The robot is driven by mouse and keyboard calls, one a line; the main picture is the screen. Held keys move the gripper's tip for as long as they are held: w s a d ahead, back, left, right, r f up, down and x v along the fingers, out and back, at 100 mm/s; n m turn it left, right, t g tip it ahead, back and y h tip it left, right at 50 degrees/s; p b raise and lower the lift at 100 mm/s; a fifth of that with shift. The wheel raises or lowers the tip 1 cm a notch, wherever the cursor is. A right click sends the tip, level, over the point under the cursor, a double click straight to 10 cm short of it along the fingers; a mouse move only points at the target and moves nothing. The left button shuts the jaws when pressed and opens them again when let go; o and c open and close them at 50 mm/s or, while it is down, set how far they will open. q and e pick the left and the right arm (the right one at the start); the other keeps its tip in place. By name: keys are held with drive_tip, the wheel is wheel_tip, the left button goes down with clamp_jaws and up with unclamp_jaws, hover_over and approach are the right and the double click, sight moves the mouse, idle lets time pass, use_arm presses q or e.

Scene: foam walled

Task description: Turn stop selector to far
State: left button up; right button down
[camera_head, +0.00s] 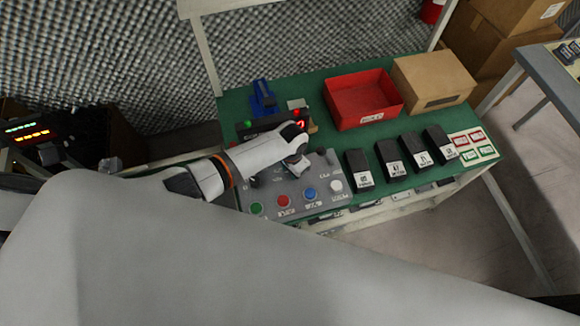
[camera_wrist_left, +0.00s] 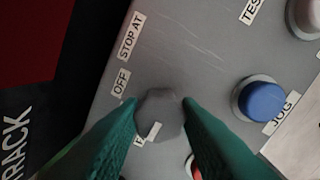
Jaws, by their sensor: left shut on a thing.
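The grey control panel (camera_head: 318,184) lies on the green bench top, with its buttons along the front edge. In the left wrist view the dark grey selector knob (camera_wrist_left: 160,108) sits beside white labels reading "STOP AT" (camera_wrist_left: 131,35) and "OFF" (camera_wrist_left: 122,83). Another label, starting with F, is partly hidden below the knob by the fingers. My left gripper (camera_wrist_left: 158,104) has its green fingers shut on the knob, one on each side. In the head view my left gripper (camera_head: 297,168) reaches down onto the panel and hides the knob. My right gripper does not show.
Green (camera_head: 257,208), red (camera_head: 284,201), blue (camera_head: 310,194) and white (camera_head: 336,186) buttons stand near the gripper. A red bin (camera_head: 364,99), a cardboard box (camera_head: 433,80) and several black blocks occupy the bench to the right.

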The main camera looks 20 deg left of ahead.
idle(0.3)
use_arm(q)
drive_tip(key=o, duration=1)
drive_tip(key=shift+c, duration=0.2)
drive_tip(key=shift+r, duration=0.1)
wheel_tip(320, 180, up, 12)
drive_tip(key=shift+s+d, duration=0.1)
drive_tip(key=shift+d, duration=0.05)
